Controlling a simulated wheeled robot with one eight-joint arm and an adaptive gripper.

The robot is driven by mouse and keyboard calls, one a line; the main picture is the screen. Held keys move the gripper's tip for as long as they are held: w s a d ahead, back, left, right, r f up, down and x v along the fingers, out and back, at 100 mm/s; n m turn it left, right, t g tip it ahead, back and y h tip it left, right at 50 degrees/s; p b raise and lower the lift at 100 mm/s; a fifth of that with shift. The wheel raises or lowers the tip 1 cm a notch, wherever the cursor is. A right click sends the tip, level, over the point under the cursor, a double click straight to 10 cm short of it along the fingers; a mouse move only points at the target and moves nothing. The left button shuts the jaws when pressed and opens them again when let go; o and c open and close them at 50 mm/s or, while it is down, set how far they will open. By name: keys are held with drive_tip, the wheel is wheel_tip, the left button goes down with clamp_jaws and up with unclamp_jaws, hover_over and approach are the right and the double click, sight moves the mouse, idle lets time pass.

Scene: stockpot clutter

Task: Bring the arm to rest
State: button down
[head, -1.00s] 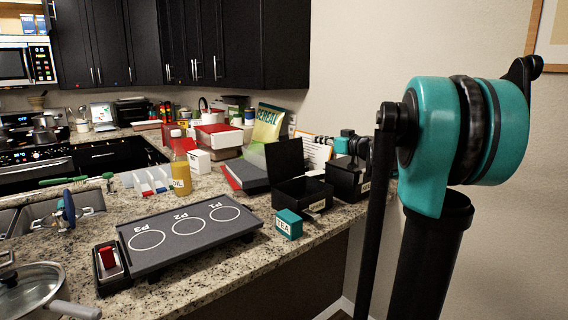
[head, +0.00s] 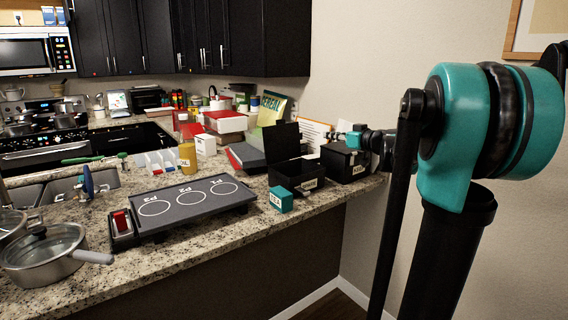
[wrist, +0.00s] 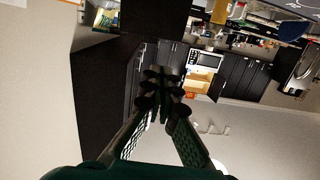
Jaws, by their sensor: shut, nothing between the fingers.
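My gripper (wrist: 165,92) shows in the wrist view with its fingers together and nothing between them. It points out over open space, and the wrist picture looks upside down. In the head view my teal and black arm fills the right side. A small teal part of the arm's far end shows behind it, near the black boxes at the counter's right end. The fingertips are too small there to make out.
The granite counter (head: 225,232) holds a marked grey board (head: 190,204), a pan (head: 42,262), a teal tea box (head: 281,199), an open black box (head: 295,178), another black box (head: 344,162) and a yellow oil bottle (head: 187,156). A wall (head: 350,60) stands behind my arm.

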drive_tip(key=s+a+f+m+g+h, duration=0.1)
drive_tip(key=s+a+f+g+h, duration=0.15)
drive_tip(key=s+f, duration=0.75)
drive_tip(key=s+a+f+m+g+h, duration=0.2)
drive_tip(key=s+a+f+g, duration=0.15)
drive_tip(key=s+f, duration=0.75)
drive_tip(key=s+d+f+m+g+h, duration=0.1)
drive_tip(key=s+d+f+m+h, duration=0.1)
drive_tip(key=s+f, duration=0.5)
drive_tip(key=s+d+f+m+g+h, duration=0.2)
drive_tip(key=s+d+f+h, duration=0.2)
drive_tip(key=s+d+f, duration=0.3)
wheel_tip(320, 180, down, 2)
drive_tip(key=shift+s+f, duration=0.2)
drive_tip(key=shift+s, duration=0.55)
